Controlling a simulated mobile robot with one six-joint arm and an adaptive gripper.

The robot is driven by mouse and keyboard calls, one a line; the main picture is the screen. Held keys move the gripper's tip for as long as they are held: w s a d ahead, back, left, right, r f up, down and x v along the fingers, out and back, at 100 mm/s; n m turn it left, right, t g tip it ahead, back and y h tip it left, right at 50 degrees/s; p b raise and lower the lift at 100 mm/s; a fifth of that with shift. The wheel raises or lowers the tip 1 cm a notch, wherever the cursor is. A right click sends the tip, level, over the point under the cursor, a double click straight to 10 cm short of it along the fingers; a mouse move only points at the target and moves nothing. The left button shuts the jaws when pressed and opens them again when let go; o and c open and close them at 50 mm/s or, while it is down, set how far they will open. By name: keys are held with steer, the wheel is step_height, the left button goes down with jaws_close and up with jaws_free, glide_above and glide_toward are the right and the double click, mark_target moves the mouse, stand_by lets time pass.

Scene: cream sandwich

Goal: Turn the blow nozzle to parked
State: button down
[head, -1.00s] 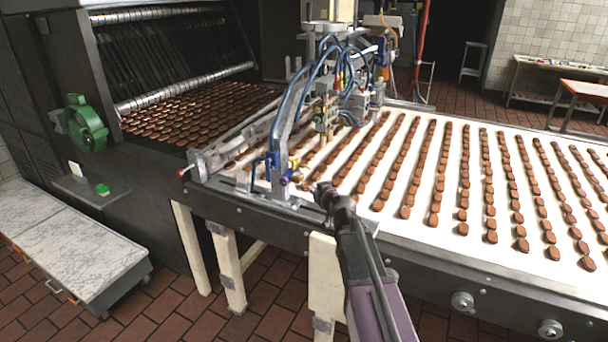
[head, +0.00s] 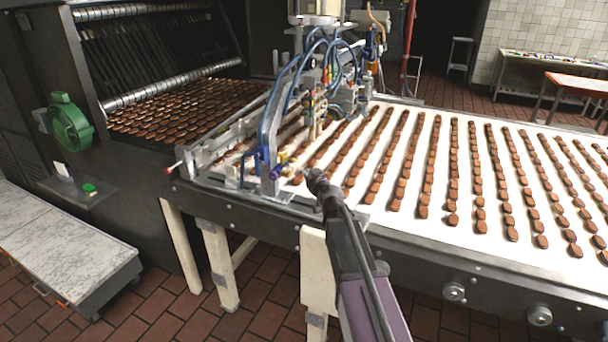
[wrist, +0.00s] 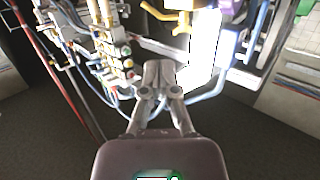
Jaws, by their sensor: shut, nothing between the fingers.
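My gripper (head: 309,175) is shut and empty at the near edge of the white belt. In the wrist view its closed fingertips (wrist: 160,68) point into the machine's fittings. A small yellow fitting (head: 290,166) and a blue-purple fitting (head: 274,172) sit just left of the gripper in the head view. A gold-yellow part (wrist: 184,22) shows ahead and slightly right of the fingertips in the wrist view. I cannot tell for sure which of these is the blow nozzle, or how it is turned. Contact with the fingers cannot be made out.
The white conveyor belt (head: 437,133) carries rows of brown biscuits. Blue hoses (head: 268,120) arch over the fittings, and a cluster of valves (wrist: 115,50) stands left of the fingers. A green wheel (head: 70,124) is on the dark machine at left.

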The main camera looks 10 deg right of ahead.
mark_target(293, 159)
steer(key=b+x, duration=0.1)
steer(key=x, duration=1.1)
steer(key=shift+b, duration=0.4)
steer(key=shift+w, duration=0.15)
steer(key=shift+a, duration=0.2)
steer(key=shift+w+a+n+y, duration=0.1)
steer(key=shift+n+y, duration=0.2)
steer(key=shift+y, duration=0.1)
